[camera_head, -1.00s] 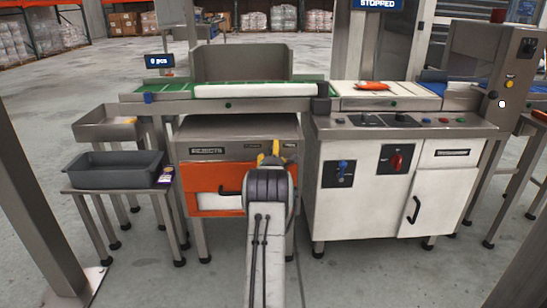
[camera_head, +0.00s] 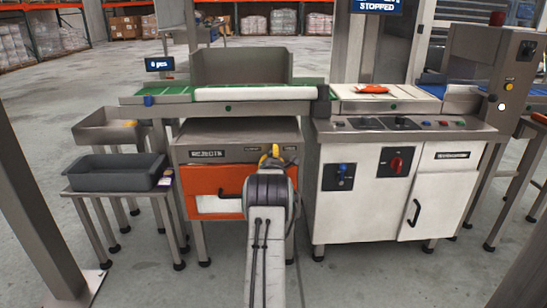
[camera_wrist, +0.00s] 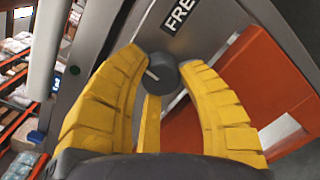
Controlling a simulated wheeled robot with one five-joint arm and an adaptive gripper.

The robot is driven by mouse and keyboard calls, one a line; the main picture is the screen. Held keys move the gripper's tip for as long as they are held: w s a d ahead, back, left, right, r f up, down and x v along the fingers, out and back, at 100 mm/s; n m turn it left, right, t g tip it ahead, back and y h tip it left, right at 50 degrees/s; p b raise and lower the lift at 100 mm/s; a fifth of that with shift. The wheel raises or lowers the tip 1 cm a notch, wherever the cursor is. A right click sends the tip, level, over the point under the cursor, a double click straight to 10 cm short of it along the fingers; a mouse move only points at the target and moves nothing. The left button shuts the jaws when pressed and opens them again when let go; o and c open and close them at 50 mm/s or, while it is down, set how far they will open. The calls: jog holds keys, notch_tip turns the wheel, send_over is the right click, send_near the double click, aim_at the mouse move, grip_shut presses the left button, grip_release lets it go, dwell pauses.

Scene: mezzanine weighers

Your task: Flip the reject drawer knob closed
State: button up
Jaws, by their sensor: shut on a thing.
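The reject drawer knob (camera_wrist: 162,74) is a round dark grey knob with a white pointer line, seen in the wrist view. My gripper (camera_wrist: 163,66) has its yellow fingertips on both sides of the knob and is shut on it. In the head view my gripper (camera_head: 271,156) is at the upper right of the reject cabinet front, and it hides the knob. The orange reject drawer (camera_head: 206,180) lies below the "REJECTS" label (camera_head: 206,153). A label starting "FRE" (camera_wrist: 181,12) is beside the knob in the wrist view.
A white control cabinet (camera_head: 336,213) with blue and red switches stands close on the right. A dark grey bin (camera_head: 113,178) sits on a stand at left. The conveyor (camera_head: 255,93) runs above the reject cabinet. An orange item (camera_head: 372,89) lies on the belt at right.

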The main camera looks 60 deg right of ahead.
jog(key=c, duration=0.4)
jog(key=shift+c, duration=0.2)
jog(key=shift+f+n, duration=0.1)
jog(key=shift+n, duration=2.2)
jog(key=o, duration=0.9)
jog(key=shift+w, duration=0.15)
jog(key=o, duration=0.3)
jog(key=shift+s, duration=0.2)
jog(key=v, duration=1.2)
